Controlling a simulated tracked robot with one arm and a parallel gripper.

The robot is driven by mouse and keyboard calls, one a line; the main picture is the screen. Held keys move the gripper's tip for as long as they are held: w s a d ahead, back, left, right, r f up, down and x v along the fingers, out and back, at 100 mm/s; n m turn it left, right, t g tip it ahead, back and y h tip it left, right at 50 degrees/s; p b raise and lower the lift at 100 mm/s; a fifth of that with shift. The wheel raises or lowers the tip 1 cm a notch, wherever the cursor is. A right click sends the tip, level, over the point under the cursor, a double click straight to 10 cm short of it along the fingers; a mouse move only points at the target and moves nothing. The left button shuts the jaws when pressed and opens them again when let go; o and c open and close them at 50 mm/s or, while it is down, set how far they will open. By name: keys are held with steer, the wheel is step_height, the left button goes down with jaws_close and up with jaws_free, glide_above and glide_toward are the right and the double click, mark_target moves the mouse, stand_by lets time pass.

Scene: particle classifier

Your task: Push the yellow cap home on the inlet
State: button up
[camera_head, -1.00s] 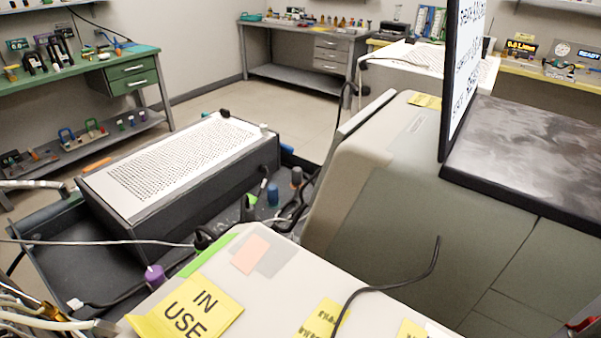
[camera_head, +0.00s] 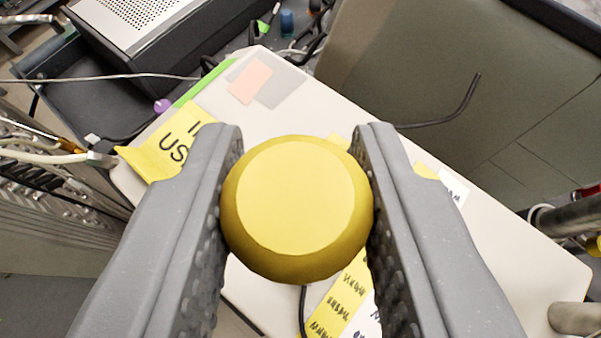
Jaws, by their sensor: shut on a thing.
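The yellow cap (camera_head: 296,200) is round with a flat, paler top face and a darker bevelled side. It is in the middle of the view. My gripper (camera_head: 297,205) is shut on the yellow cap, with one grey ribbed finger on its left and the other on its right. The cap covers what lies directly under it, so I cannot tell whether it touches anything below. I cannot make out the inlet.
A pale cabinet top (camera_head: 310,110) lies beneath, with a yellow "IN USE" sign (camera_head: 165,150) and yellow labels (camera_head: 345,305). A perforated box (camera_head: 150,25) stands upper left. Metal pipes (camera_head: 570,225) are at the right.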

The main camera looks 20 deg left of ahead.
mark_target(304, 253)
steer(key=shift+d+b, duration=0.1)
steer(key=shift+b, duration=0.95)
steer(key=shift+n+y, duration=0.3)
steer(key=shift+f+b, duration=2)
steer(key=shift+f, duration=0.9)
steer(key=shift+s+b, duration=0.1)
steer(key=shift+b, duration=0.95)
steer(key=shift+f+b, duration=1.25)
steer(key=shift+f, duration=0.5)
steer(key=o, duration=1)
steer(key=shift+r, duration=0.1)
steer(key=v, duration=1.3)
steer(key=shift+s+d+r+b, duration=0.2)
steer(key=shift+s+r+b, duration=0.05)
steer(key=shift+b, duration=0.1)
